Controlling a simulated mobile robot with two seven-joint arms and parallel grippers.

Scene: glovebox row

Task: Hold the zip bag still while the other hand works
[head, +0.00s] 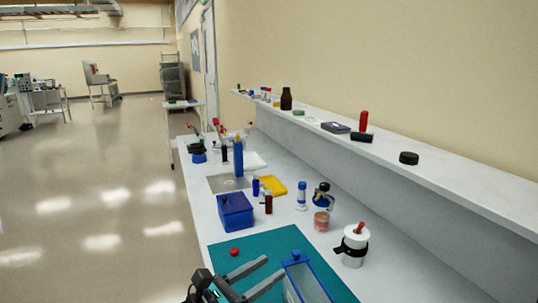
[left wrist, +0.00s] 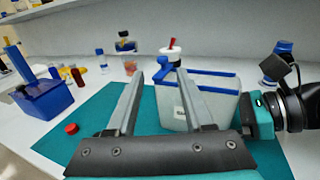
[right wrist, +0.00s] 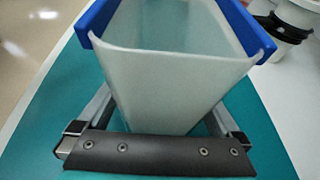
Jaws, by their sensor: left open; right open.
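The zip bag (head: 306,282) is translucent with a blue rim and stands upright on the teal mat (head: 262,252), cut off by the lower edge of the head view. In the left wrist view the bag (left wrist: 205,105) shows a small pale label. My left gripper (left wrist: 158,76) is open and empty; one finger overlaps the bag's left side, the other is left of it. My right gripper (right wrist: 163,108) is open, its fingers on either side of the bag's lower part. Its fingertips are partly hidden, and I cannot tell whether they touch the bag.
A red cap (head: 234,251) lies on the mat. A shelf (head: 440,186) runs along the wall.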

